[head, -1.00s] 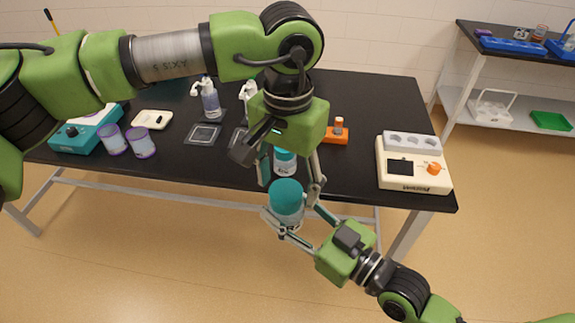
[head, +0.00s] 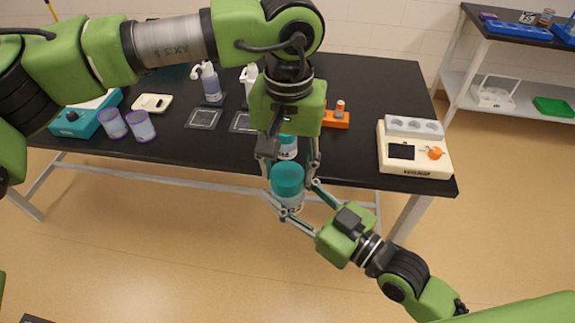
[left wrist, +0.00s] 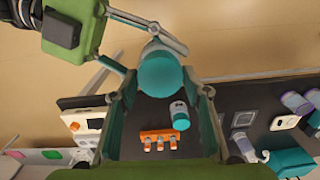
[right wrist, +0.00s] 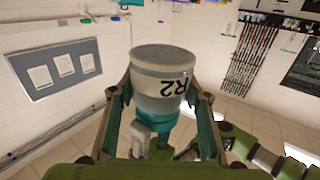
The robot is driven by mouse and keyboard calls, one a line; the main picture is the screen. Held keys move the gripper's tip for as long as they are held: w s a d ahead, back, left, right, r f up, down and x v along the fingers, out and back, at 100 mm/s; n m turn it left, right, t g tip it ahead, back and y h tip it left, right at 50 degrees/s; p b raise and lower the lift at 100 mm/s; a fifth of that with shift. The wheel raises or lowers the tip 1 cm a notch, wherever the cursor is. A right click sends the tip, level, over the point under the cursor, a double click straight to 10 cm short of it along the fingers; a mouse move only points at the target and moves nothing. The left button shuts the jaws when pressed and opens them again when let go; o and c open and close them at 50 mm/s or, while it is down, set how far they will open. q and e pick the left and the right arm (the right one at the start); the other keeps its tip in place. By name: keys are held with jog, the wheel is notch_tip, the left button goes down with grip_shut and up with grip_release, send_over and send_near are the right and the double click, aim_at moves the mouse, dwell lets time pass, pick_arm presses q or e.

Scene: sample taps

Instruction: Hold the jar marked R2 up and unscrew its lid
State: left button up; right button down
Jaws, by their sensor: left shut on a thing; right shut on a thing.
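The jar marked R2 (right wrist: 165,85) has a pale body, a grey base and a teal lid. It shows inverted in the right wrist view, with the R2 label readable on its side. In the head view it is held upright, clear of the floor, in front of the table edge. My right gripper (head: 291,205) is shut on the jar's body from the lower right. My left gripper (head: 290,174) points down from above and is shut on the teal lid (head: 287,178). The lid (left wrist: 162,73) also shows between my left fingers. The lid sits on the jar; its thread is hidden.
A second teal-lidded jar (head: 287,147) stands on the black table (head: 235,165) just behind. An orange rack (head: 335,120) and a white device (head: 414,152) are to the right. Two purple-rimmed cups (head: 141,126) and a teal device (head: 75,121) are left. The floor in front is clear.

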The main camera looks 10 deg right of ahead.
pick_arm(q)
jog(key=n, duration=0.6)
jog(key=shift+d+n, duration=0.25)
jog(key=shift+n, duration=0.15)
jog(key=n, duration=0.6)
jog(key=shift+n, duration=0.3)
jog(key=n, duration=0.6)
jog(key=shift+w+a+r+n, duration=0.1)
jog(key=shift+w+a+n, duration=0.05)
jog(key=shift+n, duration=0.25)
jog(key=n, duration=0.6)
jog(key=shift+a+n, duration=0.1)
jog(key=shift+n, duration=0.2)
jog(key=n, duration=0.5)
jog(key=shift+a, duration=0.1)
jog(key=n, duration=0.6)
jog(key=shift+n, duration=0.3)
jog(key=n, duration=0.5)
jog(key=shift+a, duration=0.1)
jog(key=n, duration=0.6)
